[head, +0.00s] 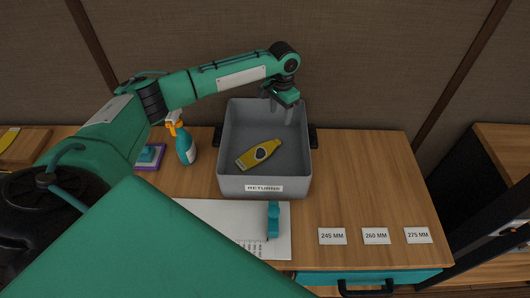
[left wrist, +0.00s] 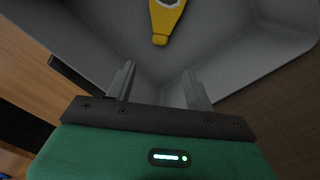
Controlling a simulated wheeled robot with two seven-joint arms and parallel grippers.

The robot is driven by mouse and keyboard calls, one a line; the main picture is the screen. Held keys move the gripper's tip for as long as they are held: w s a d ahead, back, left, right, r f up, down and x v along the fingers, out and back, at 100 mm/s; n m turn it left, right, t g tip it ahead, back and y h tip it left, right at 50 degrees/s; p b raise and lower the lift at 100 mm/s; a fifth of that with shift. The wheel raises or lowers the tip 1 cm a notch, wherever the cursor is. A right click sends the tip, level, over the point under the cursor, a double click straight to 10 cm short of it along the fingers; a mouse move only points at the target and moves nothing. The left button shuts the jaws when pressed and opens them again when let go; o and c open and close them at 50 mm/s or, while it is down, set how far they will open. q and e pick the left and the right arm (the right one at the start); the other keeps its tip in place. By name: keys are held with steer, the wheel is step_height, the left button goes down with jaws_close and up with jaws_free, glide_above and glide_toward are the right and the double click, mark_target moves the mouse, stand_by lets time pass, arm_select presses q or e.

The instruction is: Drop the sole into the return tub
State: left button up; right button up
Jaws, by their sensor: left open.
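The return tub (head: 228,183) is a grey open box labelled RETURNS, standing on the wooden table. My left gripper (head: 281,113) is over the back right part of the tub, apart from the sole. Its two grey fingers (left wrist: 158,88) are spread with nothing between them. My right gripper is not in view.
A spray bottle (head: 185,143) and a stack of coloured pads (head: 150,157) stand left of the tub. A white sheet (head: 212,215) with a teal object (head: 273,220) lies in front. Size cards (head: 376,236) line the front right; the table right of the tub is clear.

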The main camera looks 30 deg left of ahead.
arm_select(q)
step_height(320, 180, up, 13)
steer(key=b, duration=0.2)
stand_by(0.3)
steer(key=shift+r, duration=0.15)
